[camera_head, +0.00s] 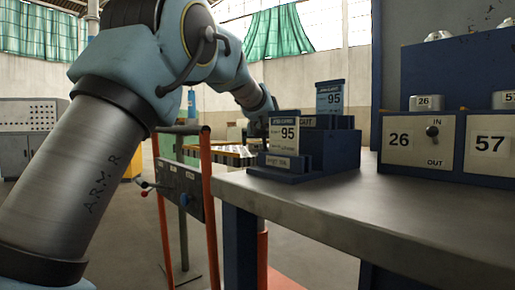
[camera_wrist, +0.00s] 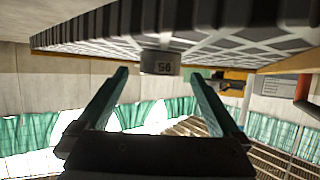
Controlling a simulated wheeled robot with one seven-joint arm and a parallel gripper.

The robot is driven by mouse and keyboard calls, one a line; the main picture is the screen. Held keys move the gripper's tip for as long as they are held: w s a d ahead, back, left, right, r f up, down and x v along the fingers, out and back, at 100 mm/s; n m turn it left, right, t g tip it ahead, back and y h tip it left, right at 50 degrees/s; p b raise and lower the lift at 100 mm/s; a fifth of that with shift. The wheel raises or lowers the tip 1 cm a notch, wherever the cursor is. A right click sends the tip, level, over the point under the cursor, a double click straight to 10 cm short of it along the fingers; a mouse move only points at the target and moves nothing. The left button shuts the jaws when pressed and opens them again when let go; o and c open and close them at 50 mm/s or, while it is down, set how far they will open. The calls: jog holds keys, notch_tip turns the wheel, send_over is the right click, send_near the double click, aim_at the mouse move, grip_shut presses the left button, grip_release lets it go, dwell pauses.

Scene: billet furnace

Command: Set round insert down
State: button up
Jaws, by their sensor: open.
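No round insert can be made out in either view. In the wrist view, which looks upside down, my gripper (camera_wrist: 157,76) has its two fingers wide apart with nothing between them. In the head view my arm reaches away over the far side of the bench, and the gripper itself is hidden behind the blue card stand (camera_head: 325,150).
The grey bench (camera_head: 370,215) fills the lower right, with a clear front. A cabinet marked 26 and 57 (camera_head: 440,142) stands on it. Cards marked 95 (camera_head: 283,134) stand in the blue holder. An orange-railed control stand (camera_head: 183,187) is left of the bench. A yellow-edged grid (camera_head: 232,155) lies beyond.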

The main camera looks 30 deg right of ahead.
jog(key=b+v, duration=0.1)
jog(key=v, duration=0.7)
jog(key=shift+r, duration=0.15)
